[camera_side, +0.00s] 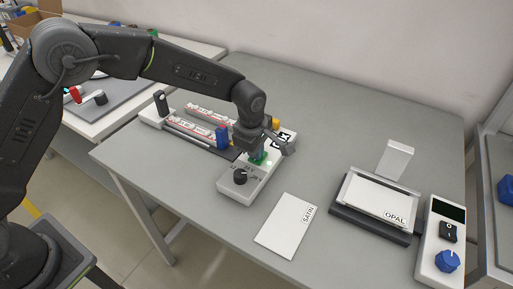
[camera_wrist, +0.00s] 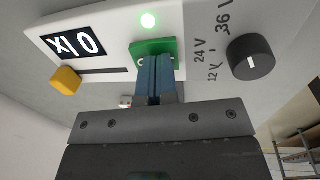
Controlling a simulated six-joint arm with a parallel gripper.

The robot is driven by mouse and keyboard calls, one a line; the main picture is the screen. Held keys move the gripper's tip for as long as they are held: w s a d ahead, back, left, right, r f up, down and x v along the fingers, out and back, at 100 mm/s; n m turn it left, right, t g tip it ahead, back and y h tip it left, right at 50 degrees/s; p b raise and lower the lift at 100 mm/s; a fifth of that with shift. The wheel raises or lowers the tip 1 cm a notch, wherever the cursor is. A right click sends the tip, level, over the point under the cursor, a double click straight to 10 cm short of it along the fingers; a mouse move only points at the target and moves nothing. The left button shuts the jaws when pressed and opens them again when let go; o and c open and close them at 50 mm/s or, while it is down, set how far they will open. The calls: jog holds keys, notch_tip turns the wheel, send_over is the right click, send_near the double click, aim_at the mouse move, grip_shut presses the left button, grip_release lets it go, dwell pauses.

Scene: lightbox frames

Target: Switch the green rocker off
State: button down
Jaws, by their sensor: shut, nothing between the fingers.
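The green rocker (camera_wrist: 153,47) sits on a white control box (camera_side: 230,190), beside a lit green lamp (camera_wrist: 148,20). My gripper (camera_wrist: 154,62) is shut, with its blue fingertips at the rocker's face and overlapping it in the wrist view. I cannot tell whether they touch it. The fingers hide part of the rocker, and its tilt is unclear. In the side view my gripper (camera_side: 259,153) points down over the box and mostly hides the rocker.
A yellow slider knob (camera_wrist: 66,81) and a black dial (camera_wrist: 251,57) marked 12 V, 24 V and 36 V flank the rocker. A SATIN sheet (camera_side: 283,228) lies nearby. An OPAL panel (camera_side: 375,197) and another white box (camera_side: 433,235) with a blue knob stand at right.

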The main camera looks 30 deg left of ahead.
notch_tip(320, 180, up, 14)
jog(key=s, duration=0.2)
dwell(0.4)
jog(key=shift+w+d+r, duration=0.15)
jog(key=shift+w+d, duration=0.15)
jog(key=shift+w, duration=0.45)
jog(key=f, duration=0.4)
jog(key=w+f, duration=0.1)
jog(key=f, duration=0.4)
jog(key=w+f, duration=0.1)
jog(key=f, duration=0.4)
